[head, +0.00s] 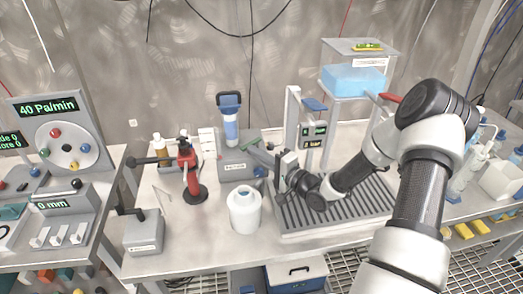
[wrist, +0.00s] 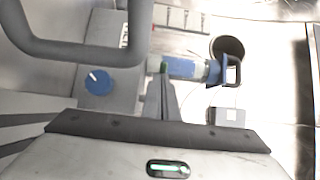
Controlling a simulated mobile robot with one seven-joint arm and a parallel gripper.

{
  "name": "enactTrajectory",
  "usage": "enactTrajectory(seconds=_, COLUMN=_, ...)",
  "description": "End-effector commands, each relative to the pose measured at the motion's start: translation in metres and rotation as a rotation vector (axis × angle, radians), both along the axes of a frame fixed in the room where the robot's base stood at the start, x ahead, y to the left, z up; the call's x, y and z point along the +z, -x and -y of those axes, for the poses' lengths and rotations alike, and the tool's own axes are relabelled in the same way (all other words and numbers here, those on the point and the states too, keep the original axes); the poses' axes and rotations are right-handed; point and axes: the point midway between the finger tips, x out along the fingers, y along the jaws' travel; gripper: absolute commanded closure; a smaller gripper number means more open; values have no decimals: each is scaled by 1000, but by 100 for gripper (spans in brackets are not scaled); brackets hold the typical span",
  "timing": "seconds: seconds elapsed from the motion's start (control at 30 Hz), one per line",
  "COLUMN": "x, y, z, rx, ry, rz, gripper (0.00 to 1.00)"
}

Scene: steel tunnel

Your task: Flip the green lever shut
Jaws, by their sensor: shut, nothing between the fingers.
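A small green piece, probably the green lever (wrist: 163,66), shows just beyond my fingertips in the wrist view, beside the blue cylinder. Most of it is hidden, so I cannot tell its angle or whether it touches the fingers. In the head view, a grey-green bar (head: 261,156) lies between the grey box (head: 234,174) and my gripper (head: 278,161). My gripper is shut and empty, and it points left toward the box. It also shows in the wrist view (wrist: 164,82).
A blue cylinder with a dark handle (head: 230,117) stands upright at the grey box, which has a blue knob (wrist: 97,82). A white bottle (head: 244,210) stands in front. A slatted tray (head: 330,222) lies below my arm.

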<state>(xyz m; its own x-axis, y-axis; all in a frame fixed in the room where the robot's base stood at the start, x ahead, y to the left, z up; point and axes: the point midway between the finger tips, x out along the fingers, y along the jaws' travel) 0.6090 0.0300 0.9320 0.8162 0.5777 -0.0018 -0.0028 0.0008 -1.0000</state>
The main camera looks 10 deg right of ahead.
Motion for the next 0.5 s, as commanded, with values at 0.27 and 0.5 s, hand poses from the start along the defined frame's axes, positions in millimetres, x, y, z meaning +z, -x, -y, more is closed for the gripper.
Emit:
enactTrajectory(seconds=0.27, x=-1, y=-7, z=-14, rx=2, ry=1, rz=3, gripper=100)
enactTrajectory(seconds=0.5, x=0, y=-13, z=-23, rx=1, ry=1, rz=3, gripper=100)
